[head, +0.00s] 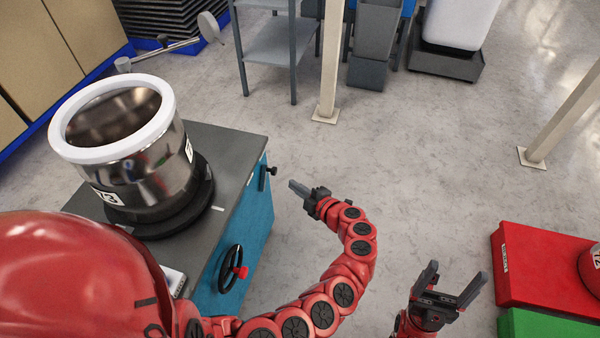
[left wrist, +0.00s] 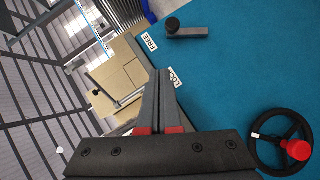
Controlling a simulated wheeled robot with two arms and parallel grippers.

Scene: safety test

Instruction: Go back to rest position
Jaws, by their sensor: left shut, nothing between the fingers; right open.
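My left gripper (head: 299,190) is shut and empty in the head view, just right of the blue cabinet (head: 240,222) and apart from it. Its closed fingers also show in the left wrist view (left wrist: 162,95), in front of the blue panel (left wrist: 235,85). My right gripper (head: 455,286) is open and empty at the lower right, over bare floor. A small black knob lever (head: 268,171) is on the cabinet side near the left fingertips; it also shows in the left wrist view (left wrist: 185,32), by a "FREE" label (left wrist: 149,42).
A black handwheel with a red knob (head: 232,269) is on the cabinet side. A steel drum with a white rim (head: 150,160) stands on top. A red box (head: 530,262) and a green box (head: 540,326) are at the right. Posts (head: 330,60) stand beyond; the middle floor is clear.

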